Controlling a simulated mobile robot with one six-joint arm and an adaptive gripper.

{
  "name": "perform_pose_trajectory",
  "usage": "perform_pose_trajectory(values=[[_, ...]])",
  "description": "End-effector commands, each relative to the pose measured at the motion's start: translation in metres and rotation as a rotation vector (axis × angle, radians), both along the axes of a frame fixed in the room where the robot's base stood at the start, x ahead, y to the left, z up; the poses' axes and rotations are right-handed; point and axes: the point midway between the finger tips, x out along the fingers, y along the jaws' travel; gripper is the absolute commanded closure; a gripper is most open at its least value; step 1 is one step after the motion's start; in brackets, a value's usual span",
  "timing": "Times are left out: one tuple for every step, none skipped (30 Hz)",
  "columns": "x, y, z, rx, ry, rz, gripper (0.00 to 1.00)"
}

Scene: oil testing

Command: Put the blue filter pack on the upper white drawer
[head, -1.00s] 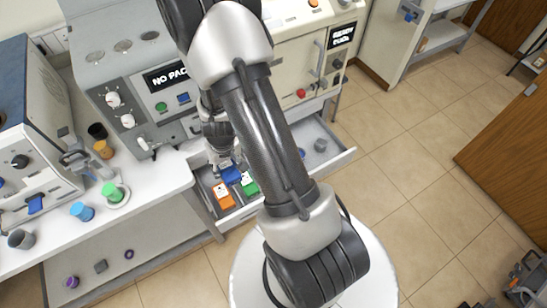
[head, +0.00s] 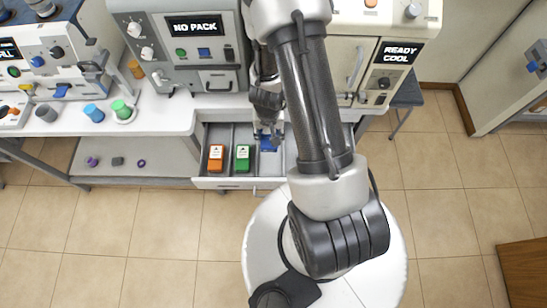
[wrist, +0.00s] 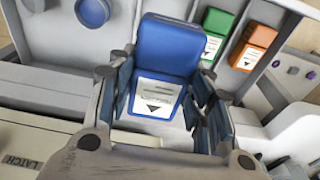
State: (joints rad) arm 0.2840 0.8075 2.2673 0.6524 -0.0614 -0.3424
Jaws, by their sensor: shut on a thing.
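The blue filter pack (head: 268,144) is between the fingers of my gripper (head: 267,132), over the open upper white drawer (head: 236,183), to the right of the green pack. In the wrist view the blue pack (wrist: 166,48) is large and close, its white arrow label facing the camera, with the fingers of my gripper (wrist: 163,92) shut on its two sides. I cannot tell whether its bottom touches the drawer floor. My arm hides the right part of the drawer in the head view.
An orange pack (head: 216,157) and a green pack (head: 242,157) stand in the drawer's left compartments. Above the drawer is a grey machine (head: 200,55) reading "NO PACK". Blue (head: 94,112) and green (head: 121,109) containers are on the worktop at left.

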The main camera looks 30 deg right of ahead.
Motion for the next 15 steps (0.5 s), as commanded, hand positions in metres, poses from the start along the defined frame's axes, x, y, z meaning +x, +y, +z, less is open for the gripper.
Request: perform_pose_trajectory(values=[[0.000,0.000,-0.018,0.001,0.001,0.000,0.81],[0.000,0.000,-0.024,0.000,0.001,0.001,0.81],[0.000,0.000,-0.032,0.000,0.001,0.002,0.81],[0.000,0.000,-0.038,0.000,0.001,0.002,0.81],[0.000,0.000,-0.044,0.000,0.001,0.002,0.81],[0.000,0.000,-0.051,0.000,0.001,0.001,0.81],[0.000,0.000,-0.057,0.000,0.001,0.001,0.81],[0.000,0.000,-0.062,0.000,0.000,0.002,0.81],[0.000,0.000,-0.070,0.000,0.000,0.002,0.81],[0.000,0.000,-0.075,0.000,0.000,0.002,0.81],[0.000,0.000,-0.081,0.000,0.000,0.001,0.81],[0.000,0.000,-0.088,0.000,0.000,0.001,0.81],[0.000,0.000,-0.094,0.000,0.000,0.002,0.81],[0.000,0.000,-0.099,0.000,0.000,0.003,0.81],[0.000,0.000,-0.107,0.000,0.000,0.001,0.81]])
